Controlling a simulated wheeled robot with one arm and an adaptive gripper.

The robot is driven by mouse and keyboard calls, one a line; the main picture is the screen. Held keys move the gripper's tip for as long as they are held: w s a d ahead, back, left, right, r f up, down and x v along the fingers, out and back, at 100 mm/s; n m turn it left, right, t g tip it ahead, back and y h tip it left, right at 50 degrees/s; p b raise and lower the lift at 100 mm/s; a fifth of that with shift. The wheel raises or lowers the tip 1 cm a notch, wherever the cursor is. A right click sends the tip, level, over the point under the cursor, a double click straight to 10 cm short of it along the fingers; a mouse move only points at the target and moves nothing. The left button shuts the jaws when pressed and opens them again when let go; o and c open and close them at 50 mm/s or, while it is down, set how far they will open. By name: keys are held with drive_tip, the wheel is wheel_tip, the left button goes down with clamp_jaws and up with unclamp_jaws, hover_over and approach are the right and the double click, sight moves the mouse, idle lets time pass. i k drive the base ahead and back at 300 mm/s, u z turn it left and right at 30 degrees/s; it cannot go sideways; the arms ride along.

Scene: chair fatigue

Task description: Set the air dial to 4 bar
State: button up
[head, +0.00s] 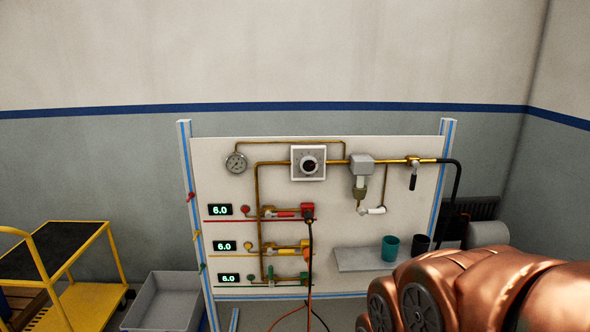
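The air dial (308,165) is a dark round knob on a white square plate, mounted high in the middle of a white panel (270,222). Its scale marks are too small to read. A round pressure gauge (236,162) sits to its left on the same brass pipe; its needle cannot be read. Three small displays each show 6.0: an upper one (219,210), a middle one (224,246) and a lower one (228,278). My copper-coloured arm enters at the lower right, in front of the panel's right side. My gripper is not in view.
A filter unit (361,168) and a black-handled valve (413,174) are right of the dial. A grey shelf (358,262) holds a green cup (390,248) and a dark cup (420,245). A yellow cart (88,300) and grey bin (163,300) stand left.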

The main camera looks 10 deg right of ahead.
sight(309, 164)
drive_tip(key=u, duration=0.9)
drive_tip(key=i, duration=0.5)
